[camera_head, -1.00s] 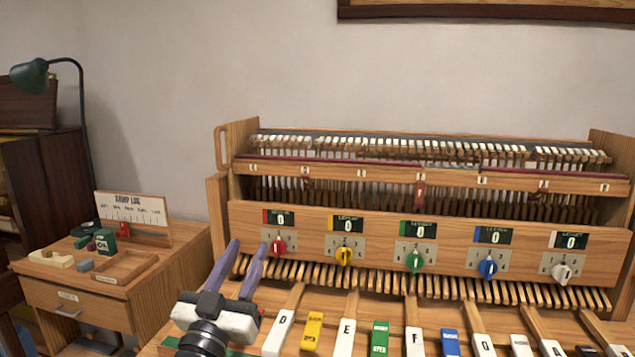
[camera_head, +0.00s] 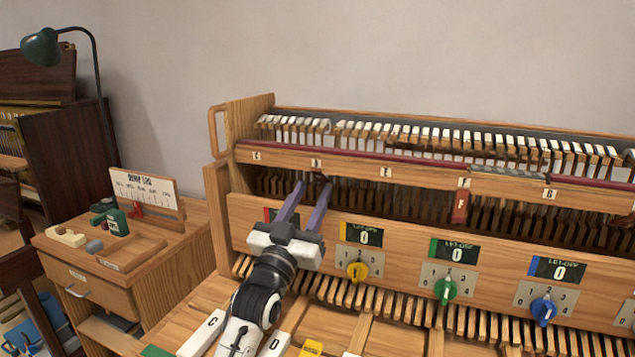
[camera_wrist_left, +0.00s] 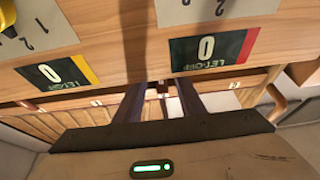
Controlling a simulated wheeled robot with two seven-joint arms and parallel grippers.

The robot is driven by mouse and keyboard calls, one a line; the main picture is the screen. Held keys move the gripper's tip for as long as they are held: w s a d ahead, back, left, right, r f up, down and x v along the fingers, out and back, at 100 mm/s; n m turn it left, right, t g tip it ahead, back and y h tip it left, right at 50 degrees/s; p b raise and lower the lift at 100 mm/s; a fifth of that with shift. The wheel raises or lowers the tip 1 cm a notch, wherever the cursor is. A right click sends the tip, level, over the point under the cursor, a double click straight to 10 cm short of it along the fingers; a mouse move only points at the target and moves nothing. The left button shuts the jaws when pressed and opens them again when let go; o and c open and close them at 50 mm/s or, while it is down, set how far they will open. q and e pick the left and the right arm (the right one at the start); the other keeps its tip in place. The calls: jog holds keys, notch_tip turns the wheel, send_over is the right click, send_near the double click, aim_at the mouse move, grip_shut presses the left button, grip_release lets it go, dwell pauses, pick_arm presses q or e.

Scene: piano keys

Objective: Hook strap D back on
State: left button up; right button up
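My left gripper (camera_head: 312,186) reaches up in front of the wooden action frame, its two purple fingers apart, with the tips just below the D label (camera_head: 316,163). A small dark red piece, perhaps strap D (camera_head: 318,177), shows between the tips; its shape and whether it is hooked cannot be made out. In the left wrist view the fingers (camera_wrist_left: 162,92) also stand apart, with a small reddish and pale spot between them. I cannot tell whether they touch anything. My right gripper is not in view.
A red strap marked F (camera_head: 460,208) hangs farther right. The front panel with counters and coloured knobs, such as the yellow knob (camera_head: 358,271), lies close below the fingers. A wooden side table (camera_head: 75,243) with small parts stands left.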

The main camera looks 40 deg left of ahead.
aim_at(320, 178)
pick_arm(q)
jog(key=x, duration=0.2)
jog(key=shift+w+r, duration=0.15)
jog(key=shift+w, duration=0.05)
jog(key=shift+w+a+r, duration=0.15)
jog(key=shift+w, duration=0.35)
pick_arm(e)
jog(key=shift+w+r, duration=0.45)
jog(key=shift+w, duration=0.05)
pick_arm(q)
grip_shut()
jog(key=g+p, duration=0.1)
jog(key=p, duration=0.3)
jog(key=shift+s+r+g, duration=0.3)
jog(key=shift+g, duration=0.1)
jog(key=shift+s+g+p, duration=0.1)
jog(key=shift+g+p, duration=0.2)
jog(key=shift+p, duration=0.2)
jog(key=shift+s+f+g+h, duration=0.15)
jog(key=shift+s+g+h, duration=0.15)
jog(key=shift+g, duration=0.6)
jog(key=g, duration=0.2)
jog(key=s+g+h, duration=0.1)
jog(key=g, duration=0.2)
jog(key=shift+s+d+r+g, duration=0.2)
jog(key=shift+d+r+g, duration=0.1)
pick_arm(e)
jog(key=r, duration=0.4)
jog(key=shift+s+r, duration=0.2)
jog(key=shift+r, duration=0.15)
